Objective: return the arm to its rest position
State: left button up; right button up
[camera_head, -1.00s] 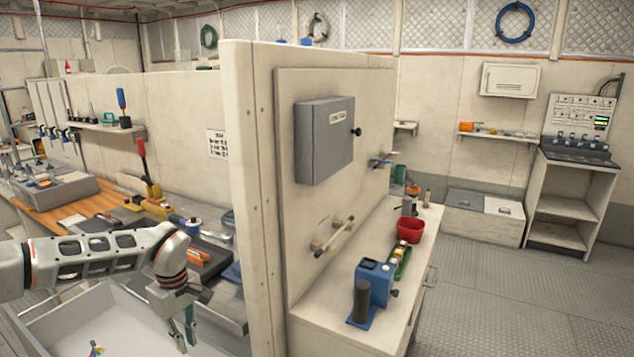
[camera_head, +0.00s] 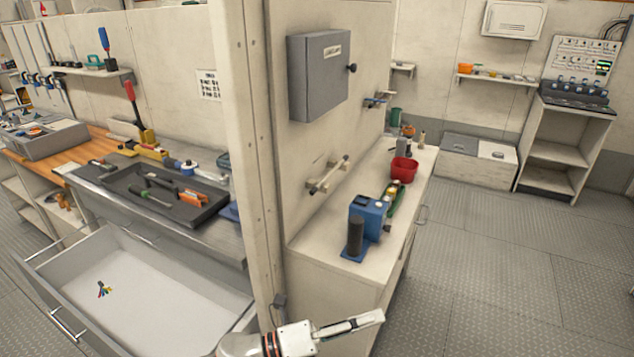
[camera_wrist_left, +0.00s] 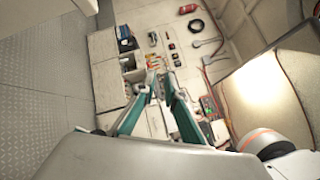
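My left gripper (camera_head: 378,318) is at the bottom of the head view, right of the partition's lower edge, and points right in front of the white cabinet (camera_head: 330,285). Only its wrist end and fingers show there; the rest of the arm is out of the picture. In the left wrist view, its two teal-lined fingers (camera_wrist_left: 160,80) stand apart with a gap between them and nothing held. My right gripper is not in view.
The partition edge (camera_head: 245,150) stands close to the left arm. At left, an open drawer (camera_head: 185,290) holds small coloured keys (camera_head: 103,289), below a bench with a black tool tray (camera_head: 130,182). Cabinet top holds a blue device (camera_head: 367,215) and red container (camera_head: 403,170). Floor at right is clear.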

pick_arm(q)
jog(key=w+a+f+n+t+y, duration=0.1)
jog(key=a+f+n+t+y, duration=0.4)
jog(key=a+n, duration=0.45)
jog(key=w+a+f+n+t+y, duration=0.2)
jog(key=a+f+n+t+y, duration=0.35)
jog(key=n, duration=0.75)
jog(key=s+a+f+n+g+y, duration=0.5)
jog(key=s+a+f+n, duration=0.7)
jog(key=s+a+f, duration=0.3)
jog(key=shift+s+a+f+y, duration=0.2)
jog(key=shift+a+f+y, duration=0.45)
jog(key=shift+a+f, duration=0.4)
